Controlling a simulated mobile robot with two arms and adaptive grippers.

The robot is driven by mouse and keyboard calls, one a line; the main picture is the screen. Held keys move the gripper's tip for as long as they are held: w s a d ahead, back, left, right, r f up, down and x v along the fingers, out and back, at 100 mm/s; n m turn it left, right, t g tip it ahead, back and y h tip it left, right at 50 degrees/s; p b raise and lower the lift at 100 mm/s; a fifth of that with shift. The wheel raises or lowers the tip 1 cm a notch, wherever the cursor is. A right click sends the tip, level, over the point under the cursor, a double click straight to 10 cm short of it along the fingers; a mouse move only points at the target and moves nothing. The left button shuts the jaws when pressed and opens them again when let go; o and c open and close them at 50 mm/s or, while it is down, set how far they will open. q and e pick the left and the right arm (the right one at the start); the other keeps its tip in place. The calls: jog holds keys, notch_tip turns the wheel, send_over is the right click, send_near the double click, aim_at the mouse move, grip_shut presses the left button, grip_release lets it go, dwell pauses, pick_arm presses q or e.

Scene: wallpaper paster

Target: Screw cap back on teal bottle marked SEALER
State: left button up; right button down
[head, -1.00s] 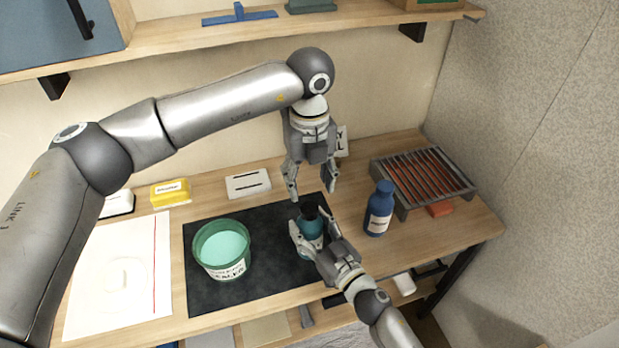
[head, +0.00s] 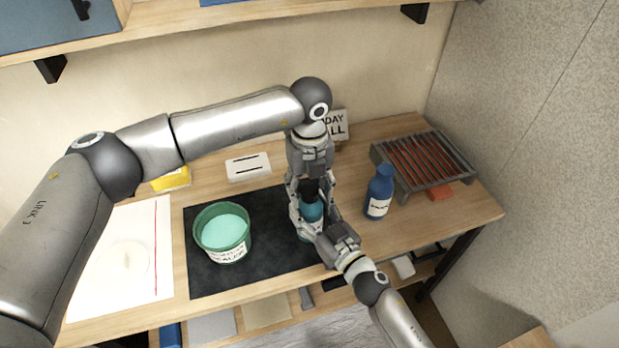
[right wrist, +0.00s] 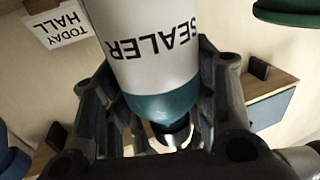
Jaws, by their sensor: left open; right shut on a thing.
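The teal SEALER bottle (head: 312,211) stands upright over the right part of the black mat, a black cap (head: 309,189) at its top. I cannot tell how tightly the cap sits. My right gripper (head: 309,228) is shut on the bottle's body from the front. The right wrist view shows the white SEALER label of the bottle (right wrist: 150,50), upside down, between the gripper fingers (right wrist: 155,100). My left gripper (head: 312,188) points down from above, open, with a finger on each side of the cap. Whether the fingers touch it is unclear.
A green tub (head: 222,238) of teal paste stands on the black mat (head: 210,280), left of the bottle. A blue bottle (head: 379,192) stands close by on the right, before a grey rack (head: 425,165). A sign (head: 336,122) stands behind my left gripper. A shelf (head: 180,30) runs above.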

pick_arm(q)
jog(key=c, duration=1.1)
jog(key=shift+o, duration=0.2)
jog(key=m, duration=1.6)
jog(key=shift+f, duration=0.1)
jog(key=m, duration=0.6)
jog(key=o, duration=1.1)
